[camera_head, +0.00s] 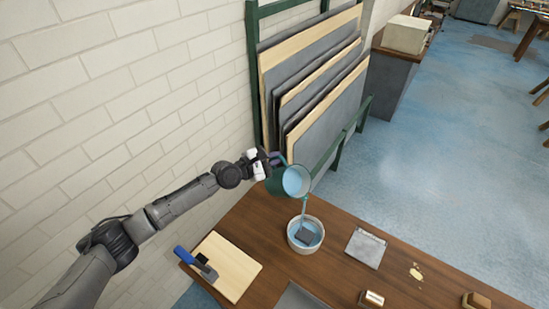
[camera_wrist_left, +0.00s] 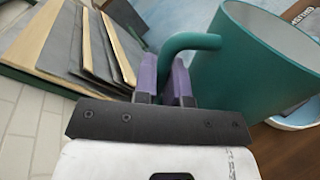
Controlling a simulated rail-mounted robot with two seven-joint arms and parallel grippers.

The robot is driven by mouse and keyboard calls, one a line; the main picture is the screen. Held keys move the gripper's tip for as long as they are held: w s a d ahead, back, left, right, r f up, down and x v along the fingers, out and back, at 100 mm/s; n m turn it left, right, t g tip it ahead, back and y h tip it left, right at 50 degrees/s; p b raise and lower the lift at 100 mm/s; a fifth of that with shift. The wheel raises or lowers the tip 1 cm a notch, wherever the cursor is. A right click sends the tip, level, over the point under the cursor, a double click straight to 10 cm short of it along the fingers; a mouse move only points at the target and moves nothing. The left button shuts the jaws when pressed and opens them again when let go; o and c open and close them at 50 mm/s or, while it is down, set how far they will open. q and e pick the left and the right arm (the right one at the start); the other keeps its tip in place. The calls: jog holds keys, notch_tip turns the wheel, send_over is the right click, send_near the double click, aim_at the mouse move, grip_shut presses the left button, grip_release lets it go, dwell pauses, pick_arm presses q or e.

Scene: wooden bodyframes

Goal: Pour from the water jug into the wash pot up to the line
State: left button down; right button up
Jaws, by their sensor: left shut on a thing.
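The water jug (camera_head: 277,184) is teal with light blue water at its mouth. It is tilted, and a stream of water runs from it down into the wash pot. The wash pot (camera_head: 292,241) is a white round pot on the wooden table, with blue water and a dark square thing inside. I cannot make out the line. My left gripper (camera_head: 271,161) is shut on the jug's handle, above the pot. In the left wrist view the purple fingers (camera_wrist_left: 166,80) close around the handle of the jug (camera_wrist_left: 245,62), and the pot (camera_wrist_left: 298,119) is partly hidden behind it. My right gripper is not in view.
The wooden table (camera_head: 338,268) also holds a pale board (camera_head: 236,268) with a blue-handled tool (camera_head: 195,262), a grey plate (camera_head: 366,247), a dark sheet (camera_head: 298,298) and small blocks. A green rack of panels (camera_head: 300,85) stands behind, beside the brick wall.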

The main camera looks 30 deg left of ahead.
pick_arm(q)
jog(key=shift+s+d+r+m+y+p, duration=0.2)
jog(key=shift+d+r+m+p, duration=0.4)
jog(key=shift+p, duration=1.55)
jog(key=shift+s+d+r+m+y+p, duration=0.1)
jog(key=shift+d+r+m+y+p, duration=0.45)
jog(key=shift+p, duration=1.55)
dwell(3.7)
